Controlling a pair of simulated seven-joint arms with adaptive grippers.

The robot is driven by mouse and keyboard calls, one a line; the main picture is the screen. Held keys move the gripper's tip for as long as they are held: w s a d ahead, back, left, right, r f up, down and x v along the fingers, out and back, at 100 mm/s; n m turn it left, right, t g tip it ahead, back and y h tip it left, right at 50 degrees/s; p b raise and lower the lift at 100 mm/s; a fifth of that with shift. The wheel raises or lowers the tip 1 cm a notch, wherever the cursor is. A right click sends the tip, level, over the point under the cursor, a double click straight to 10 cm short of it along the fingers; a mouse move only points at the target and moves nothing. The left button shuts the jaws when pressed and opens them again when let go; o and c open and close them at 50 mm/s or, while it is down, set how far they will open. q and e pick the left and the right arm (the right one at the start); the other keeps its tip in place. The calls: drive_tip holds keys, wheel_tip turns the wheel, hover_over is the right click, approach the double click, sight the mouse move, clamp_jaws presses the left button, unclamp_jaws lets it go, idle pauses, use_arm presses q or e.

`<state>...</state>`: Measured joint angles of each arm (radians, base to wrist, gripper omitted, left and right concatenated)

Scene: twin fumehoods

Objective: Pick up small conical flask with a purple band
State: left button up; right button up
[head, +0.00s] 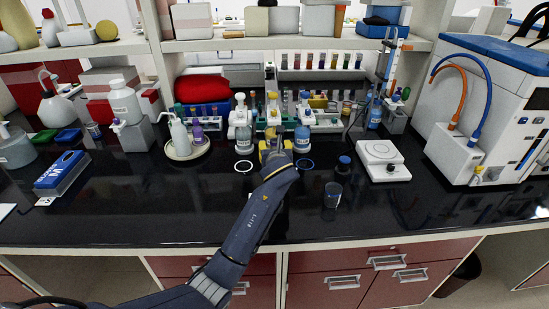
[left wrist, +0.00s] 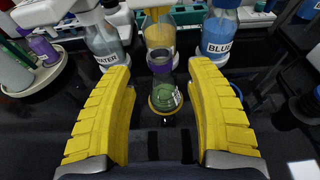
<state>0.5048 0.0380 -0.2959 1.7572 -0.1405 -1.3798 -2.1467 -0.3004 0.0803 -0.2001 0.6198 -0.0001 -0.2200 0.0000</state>
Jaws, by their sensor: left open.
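The small conical flask with a purple band (left wrist: 164,88) stands upright on the black bench in the left wrist view. It holds some green liquid, and a yellow ring shows around its base. My left gripper (left wrist: 163,76) is open, with one yellow finger on each side of the flask and visible gaps to both. In the head view my left gripper (head: 273,151) reaches the middle of the bench. There the flask is hidden or too small to make out.
Close behind the flask stand a bottle labelled WATER (left wrist: 104,42), a bottle with yellow liquid (left wrist: 158,30) and a bottle labelled BLUE (left wrist: 217,36). A beaker (head: 333,194) and a white hotplate (head: 381,160) are to the right.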

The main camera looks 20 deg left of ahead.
sight(275, 144)
use_arm(q)
drive_tip(key=shift+x, duration=2.5)
drive_tip(key=shift+r, duration=0.15)
drive_tip(key=shift+d, duration=0.1)
clamp_jaws()
